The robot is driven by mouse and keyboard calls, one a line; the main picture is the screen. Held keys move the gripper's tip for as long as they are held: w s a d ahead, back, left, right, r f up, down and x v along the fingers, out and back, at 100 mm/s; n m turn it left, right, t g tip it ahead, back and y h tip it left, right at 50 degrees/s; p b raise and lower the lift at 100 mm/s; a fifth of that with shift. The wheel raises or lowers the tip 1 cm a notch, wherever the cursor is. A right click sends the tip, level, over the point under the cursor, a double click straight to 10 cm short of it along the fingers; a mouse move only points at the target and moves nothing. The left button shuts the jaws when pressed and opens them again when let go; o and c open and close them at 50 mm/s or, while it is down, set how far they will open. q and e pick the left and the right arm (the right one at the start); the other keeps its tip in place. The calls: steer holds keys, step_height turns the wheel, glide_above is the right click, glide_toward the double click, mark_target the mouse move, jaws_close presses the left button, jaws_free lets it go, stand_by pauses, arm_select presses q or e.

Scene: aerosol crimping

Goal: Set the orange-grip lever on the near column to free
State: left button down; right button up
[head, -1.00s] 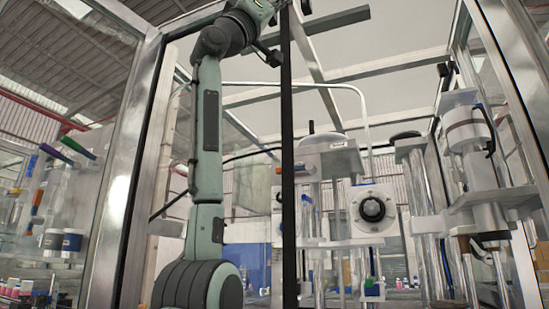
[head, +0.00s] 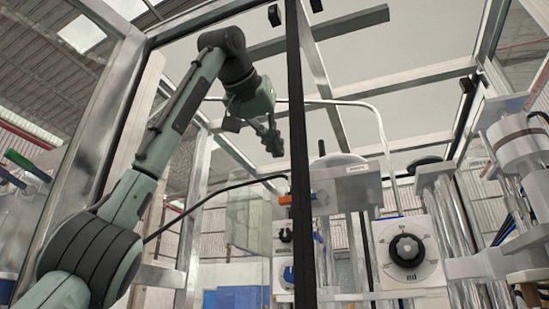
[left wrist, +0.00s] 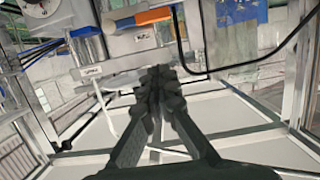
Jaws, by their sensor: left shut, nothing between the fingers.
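The orange grip of the lever (head: 285,200) shows in the head view beside the dark upright bar, at the left of a pale machine block (head: 345,187). Part of the lever is hidden behind the bar. In the left wrist view an orange grip (left wrist: 153,16) lies near the top, beyond my fingertips. My left gripper (head: 272,146) hangs pointing down, above and slightly left of the grip, apart from it. In the left wrist view the left gripper's fingers (left wrist: 157,80) are together and empty. My right gripper is not in view.
A dark upright bar (head: 300,150) crosses the head view just right of my left gripper. A white panel with a black dial (head: 407,250) sits lower right. A black cable (head: 215,192) runs below my gripper. Metal frame posts (head: 120,150) stand at left.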

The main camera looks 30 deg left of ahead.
arm_select(q)
steer(key=p, duration=0.1)
glide_above(305, 200)
steer(key=s+a, duration=0.3)
step_height(305, 200, down, 2)
steer(key=shift+f, duration=1.9)
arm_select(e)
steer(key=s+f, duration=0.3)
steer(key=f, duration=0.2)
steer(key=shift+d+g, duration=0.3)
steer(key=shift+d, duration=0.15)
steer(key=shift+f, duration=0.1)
